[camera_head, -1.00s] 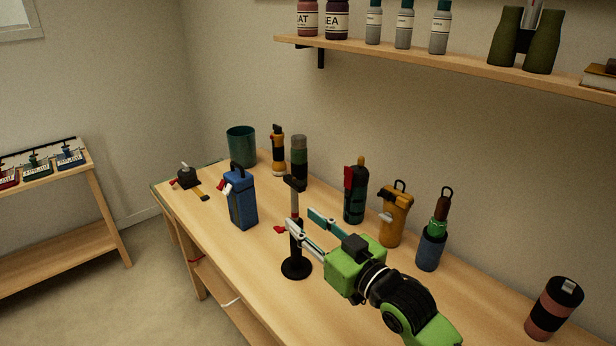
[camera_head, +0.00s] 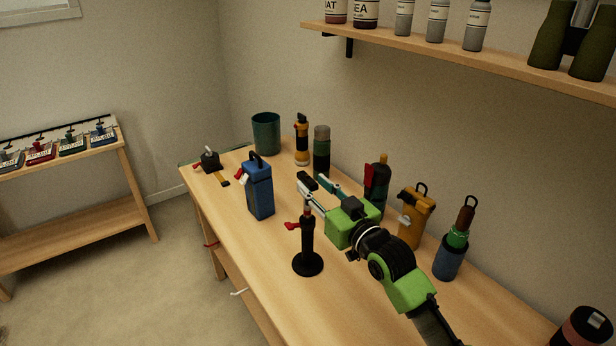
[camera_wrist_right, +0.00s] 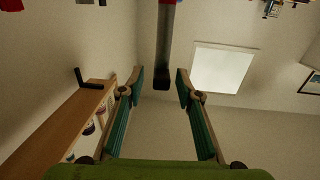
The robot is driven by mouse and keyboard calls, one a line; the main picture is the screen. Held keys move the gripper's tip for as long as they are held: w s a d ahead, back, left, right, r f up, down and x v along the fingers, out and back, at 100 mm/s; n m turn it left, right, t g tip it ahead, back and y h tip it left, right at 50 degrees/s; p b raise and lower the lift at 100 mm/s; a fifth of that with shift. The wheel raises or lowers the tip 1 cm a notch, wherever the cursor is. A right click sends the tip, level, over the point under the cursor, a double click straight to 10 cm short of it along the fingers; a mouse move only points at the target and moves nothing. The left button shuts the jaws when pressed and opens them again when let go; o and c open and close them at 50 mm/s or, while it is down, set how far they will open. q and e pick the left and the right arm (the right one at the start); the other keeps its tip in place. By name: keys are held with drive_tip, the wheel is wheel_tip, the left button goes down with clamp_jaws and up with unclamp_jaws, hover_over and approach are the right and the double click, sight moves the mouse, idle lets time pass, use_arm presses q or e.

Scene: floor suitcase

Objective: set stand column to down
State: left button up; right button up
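The stand has a round black base (camera_head: 308,264) on the workbench, a black lower tube and a thin grey column (camera_head: 306,200) with a dark top piece. A red lever (camera_head: 292,226) sticks out left of the collar. My right gripper (camera_head: 311,186) is at the upper column. In the right wrist view its fingers (camera_wrist_right: 160,82) are apart, with the grey column (camera_wrist_right: 165,42) showing upside down in line with the gap. No contact is visible, and I cannot tell how deep the column sits between the fingers. My left gripper is not in view.
A blue container (camera_head: 260,190) stands left of the stand. A dark red-topped bottle (camera_head: 377,186), an orange bottle (camera_head: 413,222) and a blue-green bottle (camera_head: 449,256) stand behind and right. A wall shelf (camera_head: 440,52) is above. The bench front beside the base is clear.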

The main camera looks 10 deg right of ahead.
sight(309, 211)
drive_tip(key=shift+x, duration=1.75)
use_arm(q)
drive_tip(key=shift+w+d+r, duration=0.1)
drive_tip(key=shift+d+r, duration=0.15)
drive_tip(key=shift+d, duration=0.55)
use_arm(e)
drive_tip(key=shift+a, duration=0.1)
clamp_jaws()
wheel_tip(309, 211, down, 9)
drive_tip(key=b, duration=0.4)
drive_tip(key=shift+r, duration=0.25)
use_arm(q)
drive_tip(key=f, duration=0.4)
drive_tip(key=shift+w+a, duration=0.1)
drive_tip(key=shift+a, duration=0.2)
use_arm(e)
drive_tip(key=shift+s, duration=0.1)
unclamp_jaws()
drive_tip(key=shift+r, duration=0.1)
